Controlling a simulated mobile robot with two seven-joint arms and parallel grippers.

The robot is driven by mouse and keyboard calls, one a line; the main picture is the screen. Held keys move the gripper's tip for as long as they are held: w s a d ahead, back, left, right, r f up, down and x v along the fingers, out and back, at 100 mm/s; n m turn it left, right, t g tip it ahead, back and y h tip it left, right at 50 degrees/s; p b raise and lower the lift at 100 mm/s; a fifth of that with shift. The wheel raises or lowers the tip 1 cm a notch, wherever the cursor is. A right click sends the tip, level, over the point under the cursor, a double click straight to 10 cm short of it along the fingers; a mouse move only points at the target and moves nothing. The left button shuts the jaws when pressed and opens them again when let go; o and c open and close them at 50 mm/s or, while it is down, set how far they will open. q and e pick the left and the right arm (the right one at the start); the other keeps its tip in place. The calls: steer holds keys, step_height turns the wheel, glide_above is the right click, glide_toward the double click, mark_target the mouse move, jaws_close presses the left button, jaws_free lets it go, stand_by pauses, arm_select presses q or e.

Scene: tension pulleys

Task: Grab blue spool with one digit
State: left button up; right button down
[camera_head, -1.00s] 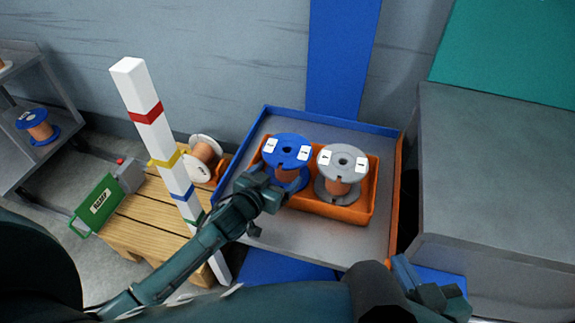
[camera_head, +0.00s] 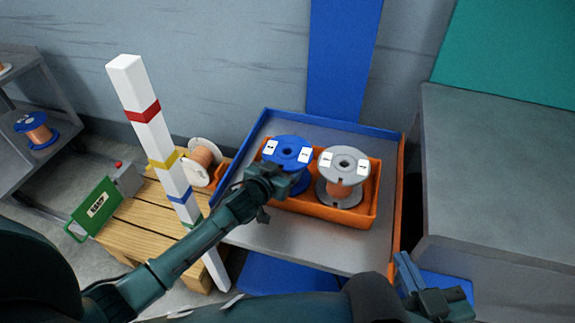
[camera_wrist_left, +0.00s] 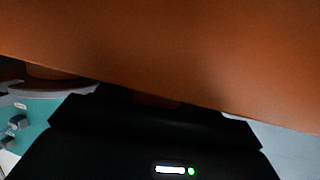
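The blue spool (camera_head: 288,151), with white labels on its top flange, stands upright in an orange bin (camera_head: 325,211). A grey spool (camera_head: 343,164) stands beside it on the right. My left gripper (camera_head: 285,182) is at the front of the blue spool and covers its lower part. Its fingers are hidden or too dark to read, and I cannot tell whether they touch the spool. An orange-brown surface (camera_wrist_left: 170,50) fills most of the left wrist view, above the dark gripper. My right gripper (camera_head: 440,295) is low at the right, away from the spools; its opening is unclear.
The bin sits in a grey tray with a blue back rim (camera_head: 330,122). A striped white post (camera_head: 150,130) stands left of my left arm. Another blue spool (camera_head: 37,130) is on the left shelf. A grey block (camera_head: 490,180) bounds the right.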

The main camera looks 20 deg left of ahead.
arm_select(q)
steer(key=c, duration=0.9)
steer(key=shift+r, duration=0.1)
steer(key=shift+c, duration=0.5)
steer(key=shift+r, duration=0.1)
